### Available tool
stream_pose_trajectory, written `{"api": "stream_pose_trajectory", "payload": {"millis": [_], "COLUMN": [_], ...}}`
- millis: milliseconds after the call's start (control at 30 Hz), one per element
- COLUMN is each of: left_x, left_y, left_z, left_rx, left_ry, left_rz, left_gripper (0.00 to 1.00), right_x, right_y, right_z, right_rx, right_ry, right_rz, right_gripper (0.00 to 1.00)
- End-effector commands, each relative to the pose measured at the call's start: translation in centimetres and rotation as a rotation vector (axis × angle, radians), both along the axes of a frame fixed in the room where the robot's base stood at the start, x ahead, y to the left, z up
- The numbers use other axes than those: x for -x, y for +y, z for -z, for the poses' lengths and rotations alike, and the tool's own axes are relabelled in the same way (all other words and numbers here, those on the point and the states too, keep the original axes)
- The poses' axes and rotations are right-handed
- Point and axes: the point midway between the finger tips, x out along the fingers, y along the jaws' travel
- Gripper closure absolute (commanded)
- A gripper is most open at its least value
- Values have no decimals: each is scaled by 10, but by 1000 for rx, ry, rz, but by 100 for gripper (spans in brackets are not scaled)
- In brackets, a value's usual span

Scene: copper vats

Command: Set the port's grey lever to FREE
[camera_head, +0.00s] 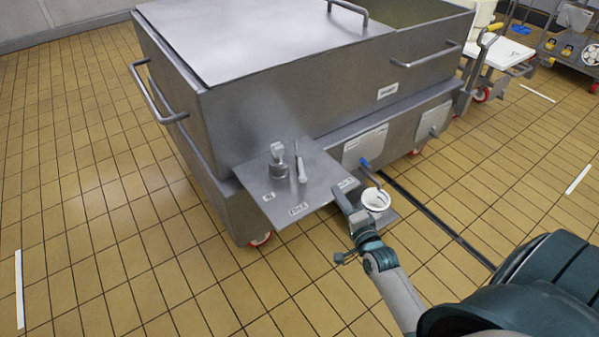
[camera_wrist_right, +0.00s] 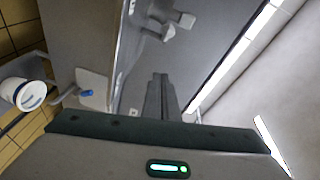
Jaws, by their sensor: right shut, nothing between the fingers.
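A steel panel (camera_head: 268,213) sticks out from the near corner of the vat. On it stand a short metal post with a block-shaped top (camera_head: 278,160) and a slim pale grey lever (camera_head: 300,165) beside it. Small labels lie along the panel's edges; their print is too small to read. My right gripper (camera_head: 342,195) is by the panel's right edge, apart from the lever, shut and empty. In the right wrist view its closed fingers (camera_wrist_right: 160,85) point toward fittings (camera_wrist_right: 172,24) on the panel; I cannot tell which fitting is which. My left gripper is not in view.
A white cup (camera_head: 375,199) sits on a low bracket just right of my right gripper, below a blue-handled tap (camera_head: 365,164). The vat (camera_head: 290,90) stands on red casters. Carts stand at the back right. The tiled floor at left is clear.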

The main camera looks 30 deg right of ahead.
Motion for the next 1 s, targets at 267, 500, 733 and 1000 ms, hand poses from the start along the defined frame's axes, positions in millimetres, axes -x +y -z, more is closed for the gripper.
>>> {"api": "stream_pose_trajectory", "payload": {"millis": [267, 500, 733, 1000], "left_x": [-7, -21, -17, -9], "left_y": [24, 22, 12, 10], "left_z": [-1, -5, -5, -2], "left_rx": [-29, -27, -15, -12], "left_ry": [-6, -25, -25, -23], "left_rz": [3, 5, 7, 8], "left_gripper": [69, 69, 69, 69], "right_x": [3, 0, -17, -59], "right_y": [-2, -2, -5, -12], "right_z": [-1, -1, -1, 1], "right_rx": [-36, -34, -32, -32], "right_ry": [-4, -4, -5, -5], "right_rz": [-1, -1, -1, 0], "right_gripper": [100, 100, 100, 100]}}
